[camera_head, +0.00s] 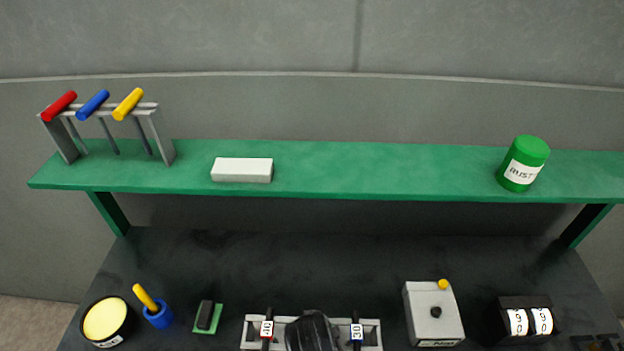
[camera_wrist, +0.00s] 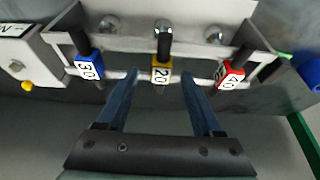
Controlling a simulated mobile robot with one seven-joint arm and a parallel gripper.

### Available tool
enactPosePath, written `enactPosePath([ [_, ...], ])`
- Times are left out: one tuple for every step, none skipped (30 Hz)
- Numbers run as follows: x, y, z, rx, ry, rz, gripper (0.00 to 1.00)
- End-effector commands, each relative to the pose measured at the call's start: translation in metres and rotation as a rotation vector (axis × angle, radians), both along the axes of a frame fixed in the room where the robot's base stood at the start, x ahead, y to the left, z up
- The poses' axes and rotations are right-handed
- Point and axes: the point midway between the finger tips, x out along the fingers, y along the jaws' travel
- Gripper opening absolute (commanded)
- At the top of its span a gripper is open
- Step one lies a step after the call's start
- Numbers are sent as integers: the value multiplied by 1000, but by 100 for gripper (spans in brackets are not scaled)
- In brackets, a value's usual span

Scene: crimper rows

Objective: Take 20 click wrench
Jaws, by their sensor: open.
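The click wrench labelled 20 (camera_wrist: 161,73) hangs in the middle slot of a pale metal rack (camera_wrist: 190,45), with a yellow band and a dark handle. In the wrist view my gripper (camera_wrist: 159,78) is open. Its two blue fingers reach toward the rack, one on each side of the 20 wrench, with gaps to it. The blue-banded 30 wrench (camera_wrist: 87,66) and the red-banded 40 wrench (camera_wrist: 231,73) hang outside the fingers. In the head view my dark wrist hides the 20 wrench at the middle of the rack (camera_head: 374,332).
A grey box with a yellow button (camera_head: 433,314) stands right of the rack in the head view. A green pad with a dark block (camera_head: 208,317) and a blue cup (camera_head: 158,314) stand left. A green shelf (camera_head: 390,175) spans above the dark bench.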

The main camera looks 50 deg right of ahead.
Motion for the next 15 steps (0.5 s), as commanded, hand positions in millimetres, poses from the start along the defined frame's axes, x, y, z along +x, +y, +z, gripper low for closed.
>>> enactPosePath([
  [1,-1,-4,2,3,0,68],
  [3,-2,-8,1,2,0,68],
  [4,-4,-13,1,2,0,68],
  [5,-5,-16,0,1,0,68],
  [5,-6,-18,0,1,0,68],
  [6,-6,-21,0,2,1,68],
  [7,-7,-22,-1,0,1,68],
  [7,-7,-23,-1,0,1,68],
  [7,-7,-25,0,0,1,68],
  [7,-7,-25,0,0,1,68],
  [7,-7,-26,0,0,1,68],
  [7,-7,-26,-1,0,1,68],
  [7,-7,-26,0,-1,1,68],
  [7,-7,-26,0,-1,1,68],
  [7,-7,-26,0,-1,1,68],
])
